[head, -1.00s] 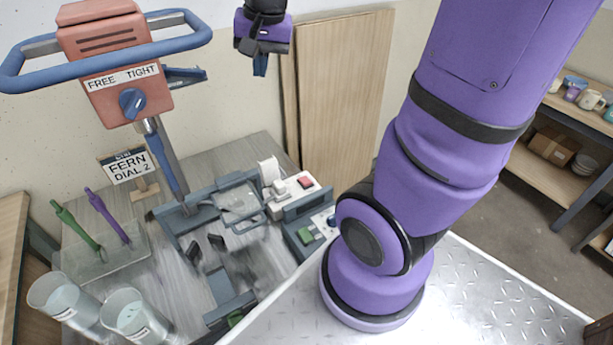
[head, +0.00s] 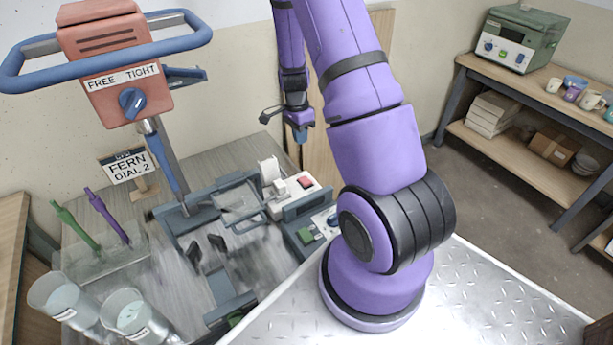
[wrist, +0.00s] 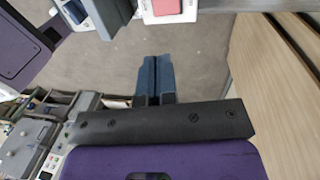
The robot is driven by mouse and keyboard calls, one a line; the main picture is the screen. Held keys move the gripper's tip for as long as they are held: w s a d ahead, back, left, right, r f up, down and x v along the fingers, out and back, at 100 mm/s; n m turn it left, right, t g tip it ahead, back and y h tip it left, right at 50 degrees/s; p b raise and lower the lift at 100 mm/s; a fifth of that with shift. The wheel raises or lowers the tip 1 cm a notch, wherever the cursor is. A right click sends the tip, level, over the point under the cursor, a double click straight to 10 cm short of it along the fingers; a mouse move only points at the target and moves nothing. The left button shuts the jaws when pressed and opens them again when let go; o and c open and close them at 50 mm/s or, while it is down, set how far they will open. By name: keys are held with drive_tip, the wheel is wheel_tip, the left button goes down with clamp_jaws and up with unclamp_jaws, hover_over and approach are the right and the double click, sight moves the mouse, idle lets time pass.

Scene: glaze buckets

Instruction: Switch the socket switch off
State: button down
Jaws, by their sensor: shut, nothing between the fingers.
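The socket is a white block (head: 289,190) with a red rocker switch (head: 305,182), at the back right of the workbench. A white plug stands in its left part. In the wrist view the red switch (wrist: 167,6) shows at the top edge, partly cut off. My gripper (head: 300,136) hangs fingers down above and behind the socket, apart from it. Its blue fingertips (wrist: 154,58) are together and empty in the wrist view. I cannot tell the switch's position.
A grey-blue frame machine (head: 228,190) fills the bench left of the socket. A green-buttoned box (head: 305,236) stands in front of it. Wooden boards (head: 320,160) lean on the wall behind. A red-headed mixer (head: 130,90) rises at the left. Two buckets (head: 130,312) stand front left.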

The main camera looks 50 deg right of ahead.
sight(307, 181)
drive_tip(key=shift+s+d+f, duration=0.15)
drive_tip(key=shift+d+f, duration=0.1)
drive_tip(key=shift+f, duration=0.3)
drive_tip(key=f, duration=0.4)
drive_tip(key=s+f, duration=0.1)
drive_tip(key=f, duration=0.4)
drive_tip(key=s+f, duration=0.1)
drive_tip(key=f, duration=0.3)
drive_tip(key=shift+s+a+f, duration=0.15)
drive_tip(key=shift+a+f, duration=0.15)
drive_tip(key=shift+f, duration=0.1)
drive_tip(key=shift+s+f, duration=0.15)
drive_tip(key=shift+f, duration=0.05)
